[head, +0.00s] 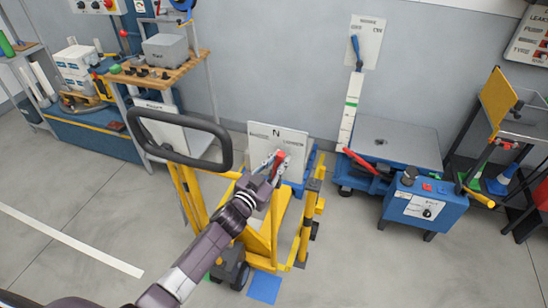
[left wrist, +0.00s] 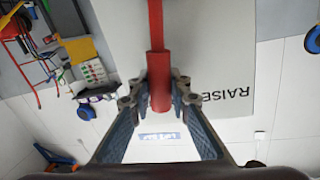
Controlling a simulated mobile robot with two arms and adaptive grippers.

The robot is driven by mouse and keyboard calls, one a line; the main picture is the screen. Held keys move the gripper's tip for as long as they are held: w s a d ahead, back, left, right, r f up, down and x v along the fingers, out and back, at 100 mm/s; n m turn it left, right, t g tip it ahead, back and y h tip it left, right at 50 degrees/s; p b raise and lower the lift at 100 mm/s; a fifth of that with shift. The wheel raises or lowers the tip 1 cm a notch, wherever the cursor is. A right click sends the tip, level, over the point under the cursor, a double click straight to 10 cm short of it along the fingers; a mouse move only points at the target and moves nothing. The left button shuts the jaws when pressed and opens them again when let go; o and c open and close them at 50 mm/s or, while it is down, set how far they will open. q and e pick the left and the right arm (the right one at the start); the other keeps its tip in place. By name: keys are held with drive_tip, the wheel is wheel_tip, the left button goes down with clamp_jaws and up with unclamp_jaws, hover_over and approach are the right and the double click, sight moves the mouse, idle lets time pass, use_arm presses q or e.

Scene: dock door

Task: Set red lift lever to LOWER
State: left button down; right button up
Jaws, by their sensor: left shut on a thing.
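The red lift lever (head: 281,157) stands in front of a white label plate (head: 293,139) on a yellow lift truck (head: 262,243). The plate carries an N mark and smaller writing too small to read in the head view. My left gripper (head: 271,163) is shut on the lever's red grip. In the left wrist view the lever (left wrist: 158,85) runs down from the top edge between the two fingertips of my left gripper (left wrist: 158,88). My right gripper is out of view.
A black loop handle (head: 180,112) rises at the truck's left. A blue lift table (head: 400,150) with a control box (head: 425,205) stands to the right. A workbench (head: 165,75) stands at the back left. Grey floor is clear at lower right.

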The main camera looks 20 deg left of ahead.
use_arm(q)
drive_tip(key=d+m, duration=0.1)
drive_tip(key=d+f+m, duration=0.1)
drive_tip(key=shift+d+m+g, duration=0.3)
drive_tip(key=shift+d, duration=0.05)
drive_tip(key=shift+d+f+m+y, duration=0.3)
drive_tip(key=shift+d+m+y, duration=0.1)
drive_tip(key=shift+d+m, duration=0.15)
drive_tip(key=shift+d+f+m, duration=0.1)
drive_tip(key=shift+m, duration=0.15)
drive_tip(key=shift+s, duration=0.1)
drive_tip(key=c, duration=1.8)
unclamp_jaws()
drive_tip(key=shift+o, duration=0.2)
drive_tip(key=v, duration=1.2)
